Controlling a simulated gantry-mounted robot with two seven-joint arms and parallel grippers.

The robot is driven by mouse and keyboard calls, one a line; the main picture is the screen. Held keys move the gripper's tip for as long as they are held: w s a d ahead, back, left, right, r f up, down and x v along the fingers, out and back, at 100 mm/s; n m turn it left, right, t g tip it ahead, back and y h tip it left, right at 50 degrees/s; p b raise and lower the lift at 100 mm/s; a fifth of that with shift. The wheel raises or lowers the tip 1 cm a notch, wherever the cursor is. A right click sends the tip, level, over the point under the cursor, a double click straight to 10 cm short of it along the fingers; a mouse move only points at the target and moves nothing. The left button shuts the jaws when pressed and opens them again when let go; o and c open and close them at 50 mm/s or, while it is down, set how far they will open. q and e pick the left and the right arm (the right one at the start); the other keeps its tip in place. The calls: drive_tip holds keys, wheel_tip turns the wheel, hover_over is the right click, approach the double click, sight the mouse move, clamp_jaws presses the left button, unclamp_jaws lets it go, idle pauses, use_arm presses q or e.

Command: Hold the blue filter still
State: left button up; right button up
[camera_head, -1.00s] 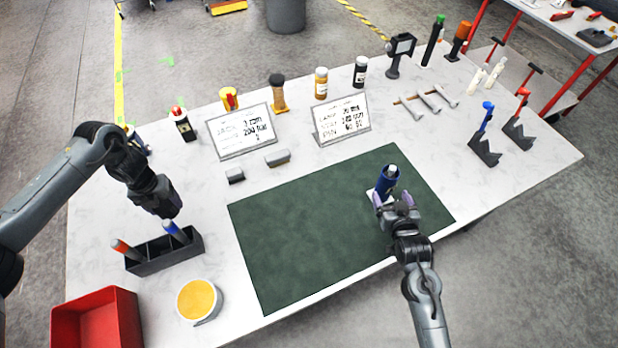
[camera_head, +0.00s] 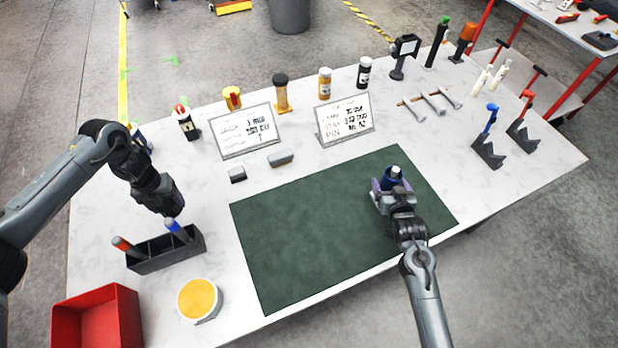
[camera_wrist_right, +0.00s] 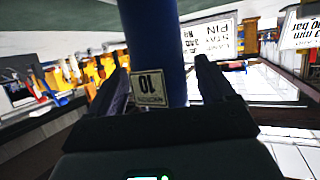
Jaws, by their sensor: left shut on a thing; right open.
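The blue filter (camera_head: 391,176) stands on the green mat (camera_head: 300,230), toward its right end. It has a pale top and fills the middle of the right wrist view (camera_wrist_right: 155,45), where a label reading 10 shows on it. My right gripper (camera_head: 391,187) is open, with one finger on each side of the filter; I cannot tell whether they touch it. My left gripper (camera_head: 172,213) is shut on the blue-topped handle (camera_head: 177,230), which stands in a black holder (camera_head: 165,252). The fingertips there are partly hidden.
An orange-topped handle (camera_head: 124,245) stands in the same holder. A tub with yellow contents (camera_head: 200,299) and a red bin (camera_head: 98,322) are at front left. Two sign cards (camera_head: 245,132) and several bottles line the back. Most of the mat is clear.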

drive_tip(key=shift+w+a+f, duration=0.1)
drive_tip(key=shift+w+f, duration=0.15)
drive_tip(key=shift+w, duration=0.25)
clamp_jaws()
drive_tip(key=shift+r, duration=0.1)
idle(0.4)
